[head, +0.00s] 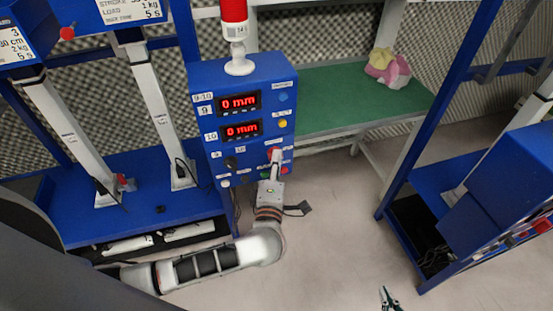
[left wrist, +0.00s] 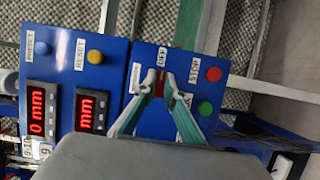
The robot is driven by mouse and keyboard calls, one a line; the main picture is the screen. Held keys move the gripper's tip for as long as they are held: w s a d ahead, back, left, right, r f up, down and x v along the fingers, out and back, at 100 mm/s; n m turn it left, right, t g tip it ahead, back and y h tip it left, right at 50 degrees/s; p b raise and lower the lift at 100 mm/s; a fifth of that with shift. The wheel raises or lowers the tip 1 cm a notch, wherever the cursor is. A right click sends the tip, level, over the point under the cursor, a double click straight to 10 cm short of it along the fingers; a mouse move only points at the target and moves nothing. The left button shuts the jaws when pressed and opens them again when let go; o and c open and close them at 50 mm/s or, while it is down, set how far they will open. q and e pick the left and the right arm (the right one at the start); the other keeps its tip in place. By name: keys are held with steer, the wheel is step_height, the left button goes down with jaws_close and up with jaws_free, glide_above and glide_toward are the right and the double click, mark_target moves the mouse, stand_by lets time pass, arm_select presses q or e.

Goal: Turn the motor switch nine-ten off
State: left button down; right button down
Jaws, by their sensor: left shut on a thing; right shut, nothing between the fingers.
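The blue control box (head: 200,75) stands at the centre of the head view. Its red motor switch (head: 274,151) is on the lower right of the face, mostly covered by my left gripper (head: 275,161). In the left wrist view the red switch (left wrist: 161,90) sits between the two fingertips of my left gripper (left wrist: 160,84), which is shut on it. An OFF label (left wrist: 163,58) is just beyond the fingertips. The switch's exact angle is hard to tell. My right gripper (head: 388,299) shows only at the bottom edge of the head view, shut and empty, far from the box.
A red stop button (left wrist: 213,74) and a green button (left wrist: 205,108) are close beside the switch. Red displays (head: 239,103) read 0 mm. A red lamp (head: 234,12) tops the box. A green table (head: 330,95) with crumpled cloths (head: 388,70) stands behind.

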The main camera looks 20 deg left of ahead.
arm_select(q)
steer(key=shift+s+f, duration=0.1)
steer(key=shift+f, duration=0.1)
steer(key=c, duration=2.3)
jaws_free()
steer(key=shift+o, duration=0.8)
steer(key=shift+r, duration=0.1)
steer(key=v, duration=1.2)
steer(key=shift+r, duration=0.15)
